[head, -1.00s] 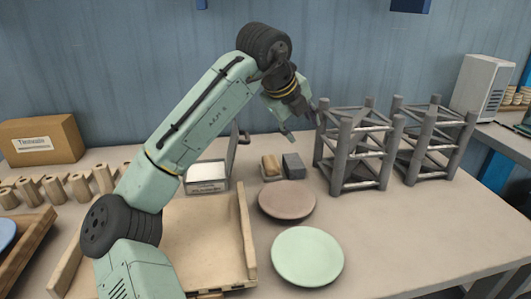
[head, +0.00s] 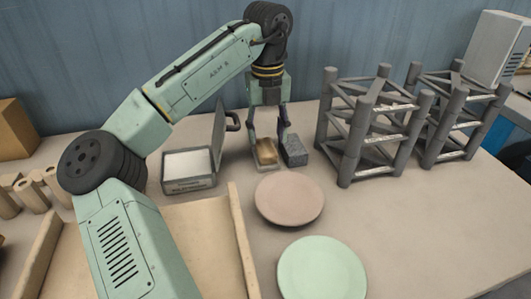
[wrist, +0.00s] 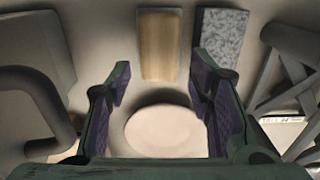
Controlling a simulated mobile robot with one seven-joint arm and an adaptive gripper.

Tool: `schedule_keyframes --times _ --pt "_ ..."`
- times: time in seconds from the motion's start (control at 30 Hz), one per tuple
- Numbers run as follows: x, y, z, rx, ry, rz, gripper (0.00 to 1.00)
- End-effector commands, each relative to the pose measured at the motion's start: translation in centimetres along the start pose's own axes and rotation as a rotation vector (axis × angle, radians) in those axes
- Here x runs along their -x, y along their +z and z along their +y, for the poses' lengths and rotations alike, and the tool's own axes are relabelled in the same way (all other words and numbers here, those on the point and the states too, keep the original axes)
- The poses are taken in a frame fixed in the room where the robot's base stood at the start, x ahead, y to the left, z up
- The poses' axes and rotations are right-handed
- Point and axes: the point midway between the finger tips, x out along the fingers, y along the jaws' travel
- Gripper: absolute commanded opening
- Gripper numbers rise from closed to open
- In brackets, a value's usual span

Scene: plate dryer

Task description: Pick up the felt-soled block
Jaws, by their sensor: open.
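A wooden-topped block with a paler lower part (head: 266,153) lies on the table behind the brown plate; I take it as the felt-soled block, though its underside is hidden. In the wrist view this block (wrist: 160,45) shows ahead, between the lines of the two fingers. A speckled grey block (head: 295,153) lies close on its right, and also shows in the wrist view (wrist: 222,36). My gripper (head: 268,132) is open, pointing down above the wooden block, with nothing between its fingers. I cannot tell the exact height of the fingertips over the block.
An open metal tin (head: 188,186) with a raised lid stands left of the block. Grey rod racks (head: 350,130) stand on the right. A brown plate (head: 289,199) and a green plate (head: 322,270) lie in front. A wooden tray (head: 240,240) is at front left.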

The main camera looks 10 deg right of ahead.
Motion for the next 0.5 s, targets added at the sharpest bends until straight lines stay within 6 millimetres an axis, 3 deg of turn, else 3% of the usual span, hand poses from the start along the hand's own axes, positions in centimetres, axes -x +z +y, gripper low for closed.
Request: schedule_keyframes --times 0.3,0.5 --pt "-4.1 0.7 0.2 0.000 0.002 0.001 0.47" --pt "-5.2 0.7 0.1 0.000 -0.001 0.000 0.47"
